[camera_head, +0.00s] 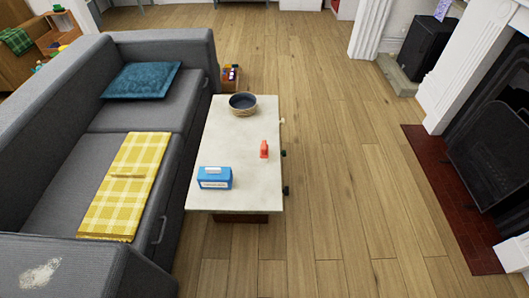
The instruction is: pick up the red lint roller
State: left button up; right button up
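A small red-orange object (264,149), which looks like the red lint roller, stands on the pale coffee table (236,128) near its right edge. It is too small to make out its roller and handle clearly. Nothing touches it. Neither of my grippers shows in the head view.
A blue box (215,178) and a dark bowl (243,101) stand on the table. A grey sofa (190,50) with a yellow checked blanket (127,180) and teal cushion (142,80) adjoins its left side. Wooden floor (340,180) is open to the right, up to the fireplace (490,150).

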aim_at(263, 147)
jog(key=z, duration=0.55)
jog(key=k, duration=0.65)
jog(key=z, duration=0.7)
jog(key=i, duration=1.55)
jog(key=u, duration=0.6)
